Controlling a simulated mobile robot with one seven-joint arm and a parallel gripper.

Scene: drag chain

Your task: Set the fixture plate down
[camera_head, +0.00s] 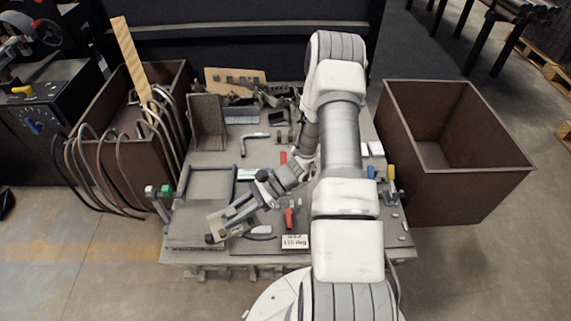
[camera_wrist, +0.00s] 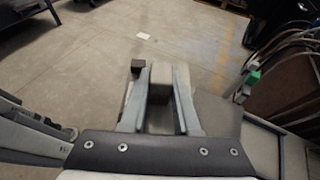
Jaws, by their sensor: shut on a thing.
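My gripper (camera_head: 240,211) is at the front left of the work table, low over its front edge area. It is shut on the fixture plate (camera_head: 219,226), a small grey plate with a dark block at its left corner. In the wrist view my gripper (camera_wrist: 160,98) has a finger on each side of a pale grey block (camera_wrist: 158,75), with the dark block (camera_wrist: 138,66) just left. Most of the plate is hidden behind the fingers there. I cannot tell whether the plate touches the surface below.
The table (camera_head: 270,246) has a grey raised-edge frame (camera_head: 208,168) at left and an upright angle plate (camera_head: 208,122) behind. A label card (camera_head: 295,241) and red-handled tool (camera_head: 289,217) lie right of my gripper. Brown bins stand left (camera_head: 139,160) and right (camera_head: 470,177).

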